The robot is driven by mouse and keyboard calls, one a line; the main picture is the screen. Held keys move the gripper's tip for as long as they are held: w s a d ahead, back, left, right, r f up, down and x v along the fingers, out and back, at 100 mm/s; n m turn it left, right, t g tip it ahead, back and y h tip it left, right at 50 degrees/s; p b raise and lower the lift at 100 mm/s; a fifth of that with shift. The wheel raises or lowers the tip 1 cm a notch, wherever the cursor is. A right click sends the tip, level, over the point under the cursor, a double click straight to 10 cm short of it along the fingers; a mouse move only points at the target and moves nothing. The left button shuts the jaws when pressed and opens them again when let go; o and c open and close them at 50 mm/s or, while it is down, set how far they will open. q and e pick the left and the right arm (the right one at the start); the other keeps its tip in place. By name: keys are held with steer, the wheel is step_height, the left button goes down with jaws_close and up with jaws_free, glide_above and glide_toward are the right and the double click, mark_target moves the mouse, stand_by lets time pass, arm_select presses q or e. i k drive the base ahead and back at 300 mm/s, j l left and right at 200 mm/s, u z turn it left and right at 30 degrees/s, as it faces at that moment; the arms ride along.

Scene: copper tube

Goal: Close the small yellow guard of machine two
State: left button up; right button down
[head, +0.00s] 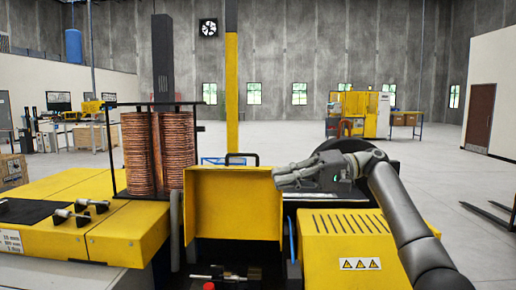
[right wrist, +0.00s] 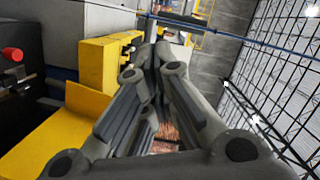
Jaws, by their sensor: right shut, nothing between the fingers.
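The small yellow guard (head: 233,202) stands raised in the middle of the head view, with its inner side facing me and a black handle behind its top edge. Below it lies an uncovered recess with a metal fitting (head: 226,276). My right gripper (head: 279,178) is shut and empty, at the guard's upper right corner. I cannot tell whether it touches the guard. In the right wrist view the closed fingers (right wrist: 158,50) point away from the camera, with yellow machine parts (right wrist: 60,140) on the left. My left gripper is not in view.
A yellow slotted cover (head: 343,222) with warning signs lies below my right arm. Copper coils (head: 158,152) stand on a rack to the left. A red button (head: 209,286) shows at the bottom, and also in the right wrist view (right wrist: 12,54). Open floor lies behind.

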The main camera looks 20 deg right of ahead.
mark_target(226, 202)
steer(key=i+l, duration=0.55)
steer(key=i, duration=0.3)
steer(key=i+l, duration=0.3)
steer(key=i, duration=0.1)
